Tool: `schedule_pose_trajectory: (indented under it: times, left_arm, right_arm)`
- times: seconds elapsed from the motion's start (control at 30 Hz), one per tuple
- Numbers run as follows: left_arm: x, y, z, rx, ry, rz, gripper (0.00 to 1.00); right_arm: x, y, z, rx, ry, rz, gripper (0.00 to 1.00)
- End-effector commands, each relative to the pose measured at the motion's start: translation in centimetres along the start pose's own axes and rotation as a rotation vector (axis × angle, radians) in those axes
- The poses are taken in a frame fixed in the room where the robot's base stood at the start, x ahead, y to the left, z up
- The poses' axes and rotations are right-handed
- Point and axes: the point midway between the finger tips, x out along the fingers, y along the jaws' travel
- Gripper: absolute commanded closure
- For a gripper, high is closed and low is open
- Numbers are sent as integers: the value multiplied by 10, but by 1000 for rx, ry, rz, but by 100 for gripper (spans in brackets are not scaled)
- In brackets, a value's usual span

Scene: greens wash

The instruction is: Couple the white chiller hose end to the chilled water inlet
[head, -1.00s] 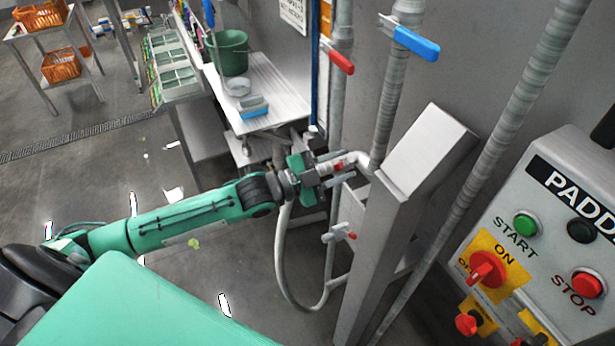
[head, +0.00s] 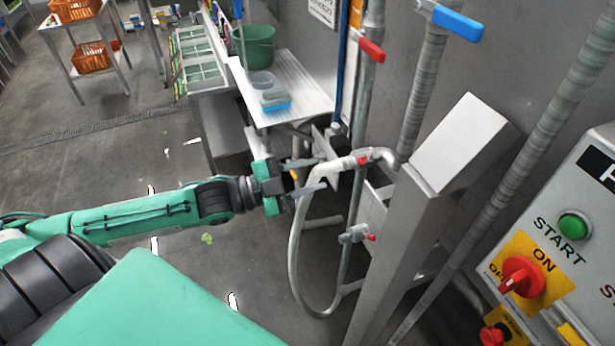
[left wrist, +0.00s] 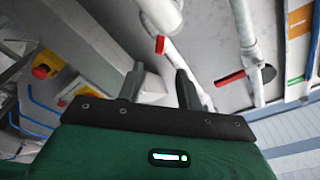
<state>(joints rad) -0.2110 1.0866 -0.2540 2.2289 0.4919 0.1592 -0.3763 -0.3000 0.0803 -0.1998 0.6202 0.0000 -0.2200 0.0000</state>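The white hose (head: 295,245) hangs in a loop beside the grey post. Its upper end (head: 338,165) meets the red-marked fitting (head: 363,160) on a short bent pipe from the wall; they look joined in line, but I cannot tell whether the joint is locked. No inlet label is readable. My left gripper (head: 311,177) is open, its fingers apart, just left of the fitting and close to the hose's upper bend. In the left wrist view my open fingers (left wrist: 160,88) have nothing visibly gripped between them. My right gripper is out of view.
A lower valve (head: 355,234) with a red handle sits below the fitting. The grey post (head: 400,240) and control panel (head: 570,240) stand to the right. A steel bench (head: 300,90) with a green bucket (head: 258,45) is behind.

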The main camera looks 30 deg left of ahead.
Motion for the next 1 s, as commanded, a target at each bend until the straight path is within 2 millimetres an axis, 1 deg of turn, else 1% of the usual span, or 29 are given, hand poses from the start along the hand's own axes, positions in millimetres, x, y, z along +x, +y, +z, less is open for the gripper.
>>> schedule_pose_trajectory:
  times: [0.13, 0.43, 0.57, 0.67, 0.8, 1.0]
  left_arm:
    - [-3, 0, 0, 0, 0, 1, 64]
    - [-3, 0, -1, 0, 0, 1, 64]
    - [2, 3, -7, 0, -28, 17, 64]
    - [9, 8, -17, 1, -90, 42, 64]
    - [18, 13, -34, 6, -222, 67, 64]
    - [20, 7, -51, 8, -406, 41, 64]
  right_arm:
    - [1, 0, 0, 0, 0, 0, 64]
    - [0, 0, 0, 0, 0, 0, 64]
    - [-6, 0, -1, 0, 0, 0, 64]
    - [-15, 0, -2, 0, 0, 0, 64]
    - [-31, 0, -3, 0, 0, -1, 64]
    - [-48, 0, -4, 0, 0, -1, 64]
